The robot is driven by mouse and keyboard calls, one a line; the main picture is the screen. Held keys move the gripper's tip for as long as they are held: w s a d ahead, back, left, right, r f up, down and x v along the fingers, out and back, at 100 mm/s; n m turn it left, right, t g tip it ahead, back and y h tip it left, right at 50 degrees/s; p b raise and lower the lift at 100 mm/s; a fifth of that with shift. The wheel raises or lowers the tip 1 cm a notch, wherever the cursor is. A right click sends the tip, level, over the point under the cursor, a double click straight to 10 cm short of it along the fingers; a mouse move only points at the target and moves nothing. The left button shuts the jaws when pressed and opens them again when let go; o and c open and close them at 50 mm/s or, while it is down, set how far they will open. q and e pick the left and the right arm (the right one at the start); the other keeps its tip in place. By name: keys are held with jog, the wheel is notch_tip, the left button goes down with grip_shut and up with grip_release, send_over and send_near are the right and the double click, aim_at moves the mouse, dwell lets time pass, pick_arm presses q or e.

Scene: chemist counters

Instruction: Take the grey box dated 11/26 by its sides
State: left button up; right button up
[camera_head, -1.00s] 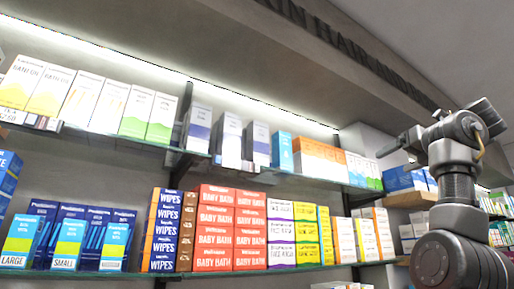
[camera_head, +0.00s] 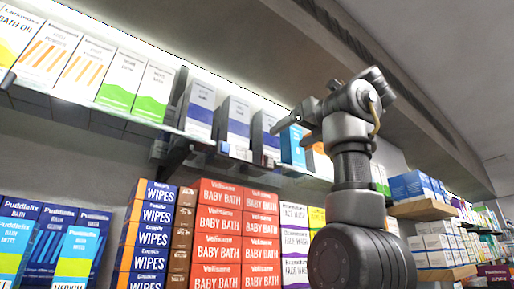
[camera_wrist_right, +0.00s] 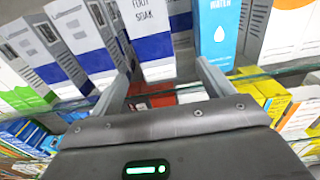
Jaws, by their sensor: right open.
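Several grey-white boxes with dark blue bands stand on the upper shelf: a left one (camera_head: 199,108), a middle one (camera_head: 233,126) and a right one (camera_head: 264,137). No date is legible, so I cannot tell which is dated 11/26. My right gripper (camera_head: 290,122) is raised at the upper shelf, near the right one and the light-blue box. In the right wrist view, my right gripper (camera_wrist_right: 161,72) is open and empty, its fingers spread in front of a "FOOT SOAK" box (camera_wrist_right: 152,38) with a blue band. My left gripper is out of view.
A light-blue "WATER" box (camera_wrist_right: 219,32) stands just right of the foot soak box. The upper shelf edge (camera_head: 120,124) runs below these boxes. White boxes with green (camera_head: 152,92) stand to their left.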

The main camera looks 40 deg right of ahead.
aim_at(272, 148)
jog(key=w+p, duration=0.2)
jog(key=w, duration=0.2)
jog(key=shift+w+d+r+p, duration=0.1)
jog(key=shift+w+p, duration=0.3)
jog(key=shift+w+a+p, duration=0.3)
jog(key=shift+p, duration=0.15)
jog(key=w+p, duration=0.2)
jog(key=w, duration=0.1)
jog(key=w+p, duration=0.1)
jog(key=shift+w+a+f, duration=0.1)
jog(key=shift+w+f, duration=0.1)
jog(key=shift+f, duration=0.15)
jog(key=shift+w+f, duration=0.15)
jog(key=shift+w, duration=0.1)
jog(key=shift+s, duration=0.45)
jog(key=shift+c, duration=0.9)
jog(key=shift+a, duration=0.1)
jog(key=shift+c, duration=1.3)
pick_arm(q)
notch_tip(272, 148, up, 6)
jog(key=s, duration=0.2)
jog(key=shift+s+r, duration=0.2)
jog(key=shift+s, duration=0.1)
pick_arm(e)
jog(key=shift+w, duration=0.15)
jog(key=c, duration=0.7)
